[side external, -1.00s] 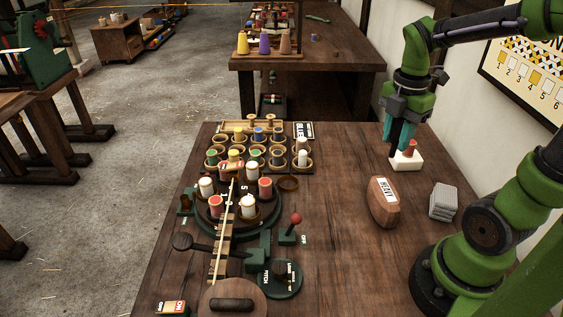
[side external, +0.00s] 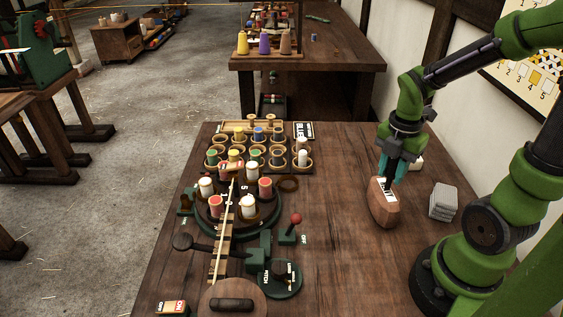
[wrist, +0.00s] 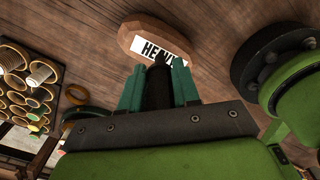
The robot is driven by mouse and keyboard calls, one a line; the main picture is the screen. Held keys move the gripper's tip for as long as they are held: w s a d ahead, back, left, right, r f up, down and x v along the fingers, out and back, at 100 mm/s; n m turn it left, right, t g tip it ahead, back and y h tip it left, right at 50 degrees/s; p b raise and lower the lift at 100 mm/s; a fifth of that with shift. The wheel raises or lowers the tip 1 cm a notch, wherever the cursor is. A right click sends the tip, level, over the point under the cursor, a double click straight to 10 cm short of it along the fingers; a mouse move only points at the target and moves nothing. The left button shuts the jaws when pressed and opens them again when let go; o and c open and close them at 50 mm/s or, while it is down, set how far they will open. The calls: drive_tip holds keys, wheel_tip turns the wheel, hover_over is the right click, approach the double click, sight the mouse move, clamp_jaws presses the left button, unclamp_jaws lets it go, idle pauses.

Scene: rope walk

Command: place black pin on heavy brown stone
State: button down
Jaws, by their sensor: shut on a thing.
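The heavy brown stone (side external: 384,212) is a rounded brown block with a white "HEAVY" label, on the right part of the bench. It also shows at the top of the wrist view (wrist: 133,49). My gripper (side external: 393,178) is directly over the stone's far upper part, its teal fingers pointing down. In the wrist view my gripper (wrist: 158,88) is shut on the black pin (wrist: 159,72), a dark upright piece between the fingers that overlaps the label. The pin is not clear in the side view. I cannot tell whether it touches the stone.
A white block (side external: 417,164) is partly hidden behind my gripper. A grey stack (side external: 443,202) stands right of the stone. A spool rack (side external: 220,165), a round spool holder and a red-knobbed lever (side external: 296,219) are on the left. The bench between them and the stone is clear.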

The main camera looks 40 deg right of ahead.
drive_tip(key=shift+f, duration=0.15)
drive_tip(key=c, duration=0.8)
unclamp_jaws()
